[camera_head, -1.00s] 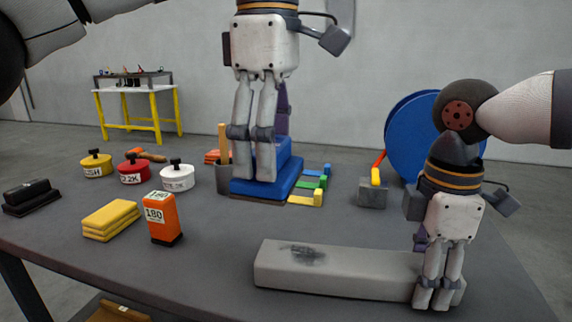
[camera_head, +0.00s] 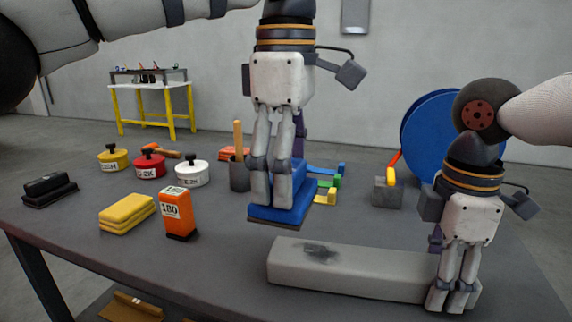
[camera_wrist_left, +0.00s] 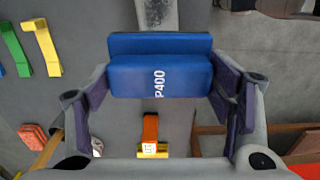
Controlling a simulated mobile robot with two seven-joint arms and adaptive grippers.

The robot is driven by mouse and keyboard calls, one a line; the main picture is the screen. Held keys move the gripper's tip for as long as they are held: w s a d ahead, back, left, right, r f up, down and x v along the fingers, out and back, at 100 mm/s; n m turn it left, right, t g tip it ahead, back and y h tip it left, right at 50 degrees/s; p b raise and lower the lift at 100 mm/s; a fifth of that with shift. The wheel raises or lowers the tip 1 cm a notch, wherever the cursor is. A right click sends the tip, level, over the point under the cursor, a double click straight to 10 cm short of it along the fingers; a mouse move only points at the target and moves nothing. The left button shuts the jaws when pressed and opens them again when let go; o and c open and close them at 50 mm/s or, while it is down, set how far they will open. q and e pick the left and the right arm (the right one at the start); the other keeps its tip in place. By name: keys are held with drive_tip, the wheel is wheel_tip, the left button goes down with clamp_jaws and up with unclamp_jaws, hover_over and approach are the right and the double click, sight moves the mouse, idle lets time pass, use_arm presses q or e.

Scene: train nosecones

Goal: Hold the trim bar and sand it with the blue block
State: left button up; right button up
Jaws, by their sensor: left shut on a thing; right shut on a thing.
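The blue block (camera_head: 283,212) is held in my left gripper (camera_head: 272,195), above the table behind the trim bar's left part. In the left wrist view the blue block (camera_wrist_left: 160,75) shows "P400" and sits between the fingers. The trim bar (camera_head: 350,271) is a long grey bar lying on the table, with a dark smudge near its left end. Part of a grey bar (camera_wrist_left: 157,14) shows beyond the block in the left wrist view. My right gripper (camera_head: 453,298) is shut on the bar's right end. The blue block is apart from the bar's smudge in the head view.
An orange "180" block (camera_head: 178,214), yellow pads (camera_head: 127,212) and a black block (camera_head: 50,189) stand on the left. Lidded pots (camera_head: 149,163) are behind them. A cup (camera_head: 239,174), coloured clips (camera_head: 328,184), a grey weight (camera_head: 386,192) and a blue disc (camera_head: 428,135) stand farther back.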

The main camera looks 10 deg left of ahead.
use_arm(q)
drive_tip(key=shift+f, duration=3)
drive_tip(key=shift+d+f, duration=0.4)
drive_tip(key=shift+f, duration=0.25)
drive_tip(key=shift+c, duration=0.3)
drive_tip(key=shift+d, duration=3.8)
drive_tip(key=shift+a, duration=4.25)
drive_tip(key=shift+r, duration=4.1)
use_arm(e)
drive_tip(key=o, duration=1.5)
